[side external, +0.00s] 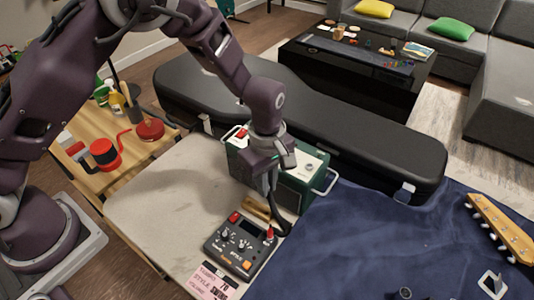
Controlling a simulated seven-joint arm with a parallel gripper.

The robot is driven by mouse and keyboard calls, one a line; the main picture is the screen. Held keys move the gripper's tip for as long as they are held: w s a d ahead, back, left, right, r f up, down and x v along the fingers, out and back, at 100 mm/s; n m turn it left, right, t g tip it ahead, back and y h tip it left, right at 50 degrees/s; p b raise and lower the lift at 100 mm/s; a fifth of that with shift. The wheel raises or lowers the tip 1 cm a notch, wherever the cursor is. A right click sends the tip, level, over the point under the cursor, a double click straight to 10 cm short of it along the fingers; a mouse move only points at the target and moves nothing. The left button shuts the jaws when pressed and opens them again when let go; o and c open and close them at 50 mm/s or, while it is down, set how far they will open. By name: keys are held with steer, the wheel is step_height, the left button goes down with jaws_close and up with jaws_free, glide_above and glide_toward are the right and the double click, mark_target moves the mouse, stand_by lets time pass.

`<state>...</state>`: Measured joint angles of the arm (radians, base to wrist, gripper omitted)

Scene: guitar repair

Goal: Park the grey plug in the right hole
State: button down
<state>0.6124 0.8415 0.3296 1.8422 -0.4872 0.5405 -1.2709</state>
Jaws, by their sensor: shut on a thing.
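My gripper (266,172) is over the front of the green box (289,188), pointing down and shut on what appears to be the grey plug. The fingers largely hide the plug. A dark cable (284,222) hangs below the gripper and curves down beside the black pedal (240,246). On the box top, a red piece (242,133) is at the left and a small pale round fitting (309,168) is at the right. I cannot tell whether either marks a hole.
A long black case (345,140) lies behind the box. A blue cloth (370,245) covers the right side, with a guitar headstock (500,230) on it. Pale tabletop (160,210) is bare left of the pedal.

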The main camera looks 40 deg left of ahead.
steer(key=shift+f, duration=2.85)
steer(key=shift+f, duration=0.95)
stand_by(0.5)
steer(key=c, duration=1.4)
jaws_free()
steer(key=shift+o, duration=0.3)
steer(key=o, duration=0.4)
steer(key=shift+o, duration=0.2)
steer(key=shift+r, duration=0.1)
steer(key=shift+w+r, duration=0.15)
steer(key=shift+r, duration=2.8)
